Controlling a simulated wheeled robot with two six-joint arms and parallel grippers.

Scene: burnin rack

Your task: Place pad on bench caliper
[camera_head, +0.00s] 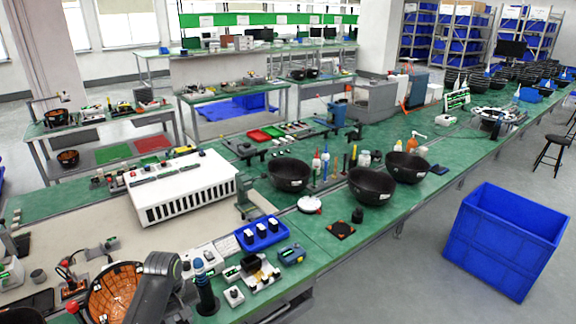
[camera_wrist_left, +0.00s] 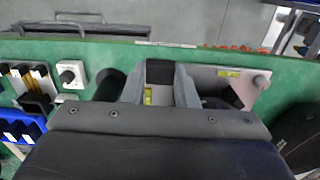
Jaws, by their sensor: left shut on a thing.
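My left gripper (camera_wrist_left: 172,92) is shut on a small black block, which I take to be the pad (camera_wrist_left: 160,72), between its two grey fingers. A small yellow-green patch shows just below the block. A light grey flat device with a round knob and a yellow-green label, possibly the bench caliper (camera_wrist_left: 240,82), lies just right of the fingers. A dark part covers some of it, and I cannot tell whether the pad touches it. In the head view my left arm enters at the bottom left; its jaws cannot be made out. My right gripper is not in view.
A white knob box (camera_head: 234,295), a dark bottle (camera_head: 206,296) and a blue tray (camera_head: 283,235) stand close by on the green bench. A black bowl with an orange inside (camera_head: 112,290) is beside my arm. The bench's front edge is near the gripper.

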